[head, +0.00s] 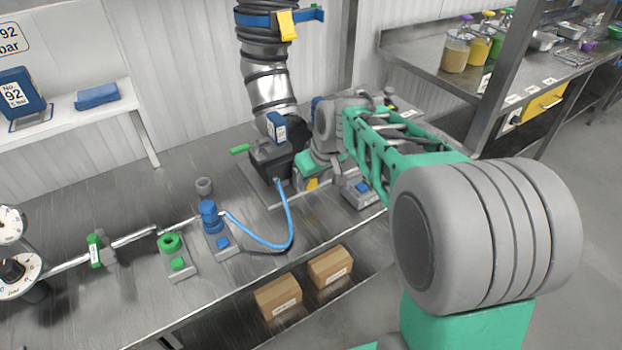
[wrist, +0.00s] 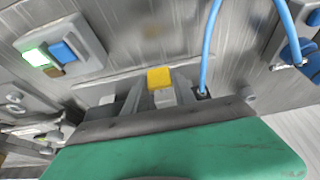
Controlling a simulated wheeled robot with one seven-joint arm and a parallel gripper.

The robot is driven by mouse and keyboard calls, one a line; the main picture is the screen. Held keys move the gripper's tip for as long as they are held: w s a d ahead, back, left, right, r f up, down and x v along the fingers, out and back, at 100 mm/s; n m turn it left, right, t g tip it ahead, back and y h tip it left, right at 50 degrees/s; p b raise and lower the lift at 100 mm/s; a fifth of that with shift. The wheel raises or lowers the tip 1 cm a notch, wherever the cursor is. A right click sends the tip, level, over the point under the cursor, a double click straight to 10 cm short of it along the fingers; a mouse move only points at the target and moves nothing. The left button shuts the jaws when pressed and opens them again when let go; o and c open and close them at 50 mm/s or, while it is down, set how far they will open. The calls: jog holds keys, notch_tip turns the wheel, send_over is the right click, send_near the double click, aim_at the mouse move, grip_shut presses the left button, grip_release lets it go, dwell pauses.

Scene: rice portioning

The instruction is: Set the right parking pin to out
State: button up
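A black block (head: 272,160) stands at the foot of the steel duct, with a green handle (head: 240,149) out to its left. My gripper (head: 311,178) is low at the block's right side, and my arm hides that side. A yellow piece (head: 312,184) shows at my gripper. In the wrist view the yellow piece (wrist: 158,78) lies between my fingertips (wrist: 158,92). Whether the fingers press on it I cannot tell. I cannot make out for sure which part is the right parking pin; the side where it would be is mostly hidden.
A button box (wrist: 65,50) with a lit green and a blue button is near my gripper. A blue hose (head: 290,225) loops from the block to a blue fitting (head: 209,215). A green ring fitting (head: 170,242) stands further left. Cardboard boxes (head: 278,296) sit below the bench front.

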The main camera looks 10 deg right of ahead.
grip_shut()
dwell(0.9)
